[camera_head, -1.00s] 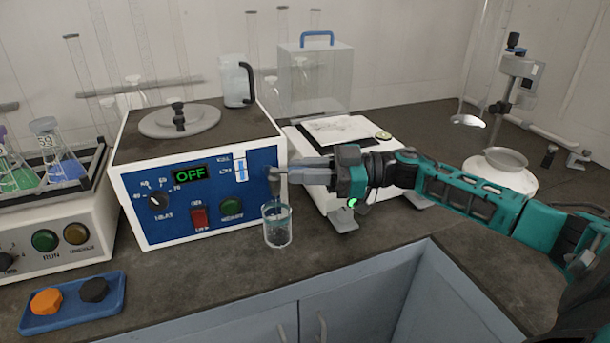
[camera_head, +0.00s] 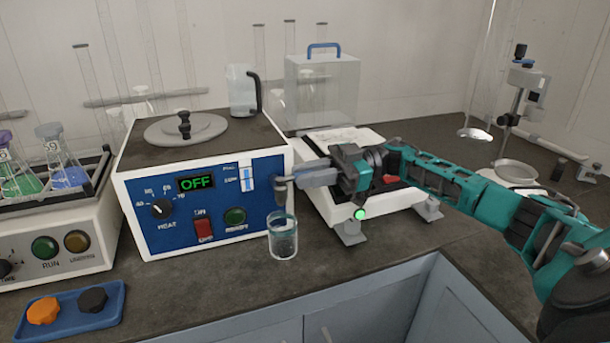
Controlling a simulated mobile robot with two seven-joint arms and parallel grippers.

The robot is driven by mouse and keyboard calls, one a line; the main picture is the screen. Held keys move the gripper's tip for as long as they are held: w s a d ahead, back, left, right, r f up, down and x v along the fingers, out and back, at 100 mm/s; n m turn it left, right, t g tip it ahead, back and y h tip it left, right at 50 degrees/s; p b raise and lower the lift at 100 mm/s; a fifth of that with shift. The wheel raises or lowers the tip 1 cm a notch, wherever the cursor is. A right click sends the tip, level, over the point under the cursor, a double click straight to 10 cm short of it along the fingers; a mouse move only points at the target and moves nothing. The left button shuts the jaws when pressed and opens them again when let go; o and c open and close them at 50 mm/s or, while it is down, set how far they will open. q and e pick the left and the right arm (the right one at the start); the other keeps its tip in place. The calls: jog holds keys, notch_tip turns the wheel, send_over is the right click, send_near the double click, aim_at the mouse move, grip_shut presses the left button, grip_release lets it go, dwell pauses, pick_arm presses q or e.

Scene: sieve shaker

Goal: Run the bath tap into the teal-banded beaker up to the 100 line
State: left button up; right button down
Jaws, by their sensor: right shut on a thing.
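The teal-banded beaker (camera_head: 283,239) stands upright on the bench at the front right corner of the blue-fronted bath (camera_head: 160,213), below its tap (camera_head: 281,190). The beaker is clear with a teal rim. Its marks are too small to read, and I cannot tell its water level. My right gripper (camera_head: 297,179) comes in from the right at the tap, above the beaker, and is shut on the tap. Its fingers hide part of the tap. The bath display reads OFF. My left gripper is not in view.
A white balance (camera_head: 345,213) stands right of the beaker, behind my right arm. A clear box with a blue handle (camera_head: 322,88) and a jug (camera_head: 241,90) stand behind. A blue tray (camera_head: 72,311) lies front left. The bench in front of the bath is clear.

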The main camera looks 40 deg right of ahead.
jog(key=c, duration=1.1)
grip_release()
pick_arm(q)
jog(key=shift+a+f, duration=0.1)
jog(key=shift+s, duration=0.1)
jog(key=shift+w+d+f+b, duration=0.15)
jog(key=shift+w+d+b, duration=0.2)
jog(key=shift+b, duration=0.4)
pick_arm(e)
jog(key=v, duration=1.3)
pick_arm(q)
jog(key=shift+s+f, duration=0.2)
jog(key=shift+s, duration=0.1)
pick_arm(e)
jog(key=shift+s+a, duration=0.1)
